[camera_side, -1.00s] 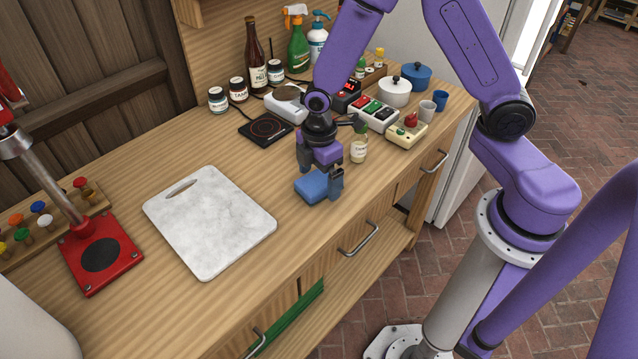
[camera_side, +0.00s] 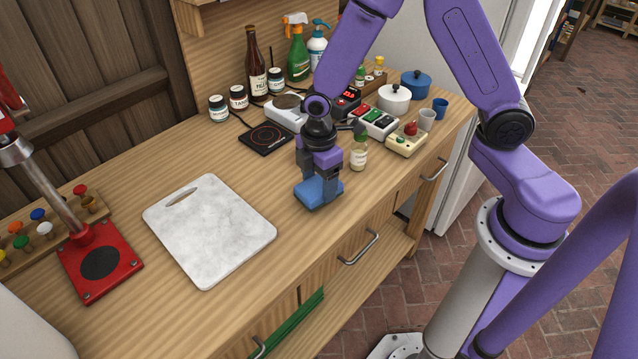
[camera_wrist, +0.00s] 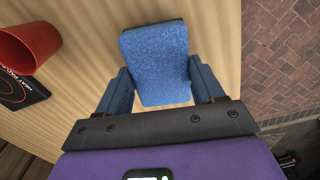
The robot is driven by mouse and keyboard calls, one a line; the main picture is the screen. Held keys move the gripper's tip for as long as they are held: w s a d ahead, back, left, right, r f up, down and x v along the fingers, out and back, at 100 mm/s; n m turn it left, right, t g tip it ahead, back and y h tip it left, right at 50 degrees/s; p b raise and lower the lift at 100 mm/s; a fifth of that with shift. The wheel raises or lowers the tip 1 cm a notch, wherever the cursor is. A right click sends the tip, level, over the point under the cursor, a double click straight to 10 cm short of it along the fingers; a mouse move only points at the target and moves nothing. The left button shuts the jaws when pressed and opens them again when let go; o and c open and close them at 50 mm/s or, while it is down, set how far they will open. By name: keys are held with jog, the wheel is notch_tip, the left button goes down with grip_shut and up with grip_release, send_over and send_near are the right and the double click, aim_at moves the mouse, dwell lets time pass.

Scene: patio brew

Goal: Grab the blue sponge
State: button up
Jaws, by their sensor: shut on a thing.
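The blue sponge (camera_side: 318,194) is at the counter's front edge in the side view, right of the white marble board. My gripper (camera_side: 319,186) is over it, pointing down, with its fingers at the sponge's sides. In the wrist view the sponge (camera_wrist: 158,62) sits between the two blue-grey fingers of my gripper (camera_wrist: 158,88), which are shut on it. The sponge looks to be on or just above the wooden counter; I cannot tell which.
A small labelled bottle (camera_side: 359,154) stands close behind and right of my gripper. A black heat pad (camera_side: 266,138) lies behind it. The marble board (camera_side: 208,232) lies to the left. A red cup (camera_wrist: 18,50) shows in the wrist view. Bare counter separates board and sponge.

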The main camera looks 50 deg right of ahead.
notch_tip(320, 180, up, 2)
jog(key=shift+r, duration=0.2)
jog(key=s+d+r, duration=0.3)
jog(key=s+r, duration=0.6)
jog(key=s, duration=0.4)
jog(key=shift+s+d+r, duration=0.25)
jog(key=shift+s+r, duration=0.05)
